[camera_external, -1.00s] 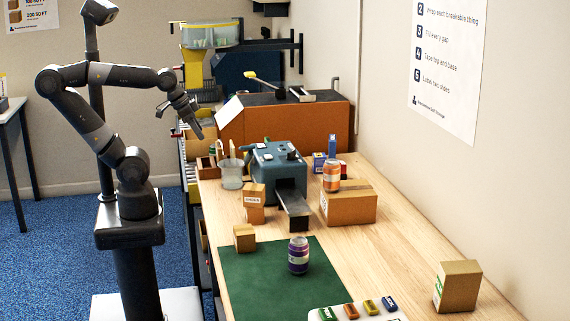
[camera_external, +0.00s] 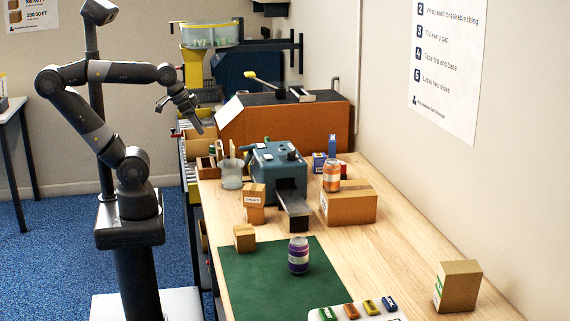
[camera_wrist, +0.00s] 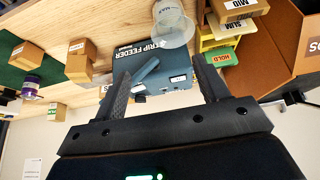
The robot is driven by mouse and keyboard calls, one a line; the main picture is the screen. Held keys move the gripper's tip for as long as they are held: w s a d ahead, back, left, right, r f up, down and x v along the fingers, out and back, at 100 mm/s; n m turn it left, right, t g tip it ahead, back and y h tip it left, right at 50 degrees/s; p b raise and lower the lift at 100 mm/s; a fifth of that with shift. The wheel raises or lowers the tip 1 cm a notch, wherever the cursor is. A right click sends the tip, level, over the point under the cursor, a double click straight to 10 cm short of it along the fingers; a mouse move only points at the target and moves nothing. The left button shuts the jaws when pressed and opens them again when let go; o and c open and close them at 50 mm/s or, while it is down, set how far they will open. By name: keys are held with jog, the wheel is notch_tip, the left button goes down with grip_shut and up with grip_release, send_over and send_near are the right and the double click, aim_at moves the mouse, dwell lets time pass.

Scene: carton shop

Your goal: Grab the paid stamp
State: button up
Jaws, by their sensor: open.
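I cannot pick out a paid stamp by its lettering in either view. A green piece marked HOLD (camera_wrist: 222,57) shows in the wrist view, right of my fingers. My gripper (camera_external: 197,121) is open and empty, raised above the bench's far left side. In the wrist view its fingers (camera_wrist: 162,68) stand apart, with the blue strip feeder beyond them.
The blue strip feeder (camera_external: 277,170) stands mid-bench beside a clear cup (camera_external: 231,176). Small cartons (camera_external: 244,238), a larger carton (camera_external: 350,207) with a jar (camera_external: 331,176) on it, and a purple jar (camera_external: 298,256) stand around. The green mat (camera_external: 260,280) is mostly clear.

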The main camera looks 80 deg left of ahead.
jog(key=w+r, duration=0.5)
jog(key=w, duration=0.5)
jog(key=w+r, duration=0.6)
jog(key=w, duration=0.3)
jog(key=t, duration=0.1)
send_over(345, 170)
jog(key=s+a, duration=0.2)
notch_tip(345, 170, down, 8)
notch_tip(345, 170, down, 21)
jog(key=shift+f, duration=0.1)
jog(key=shift+x, duration=2.4)
jog(key=shift+c, duration=0.4)
jog(key=c, duration=1)
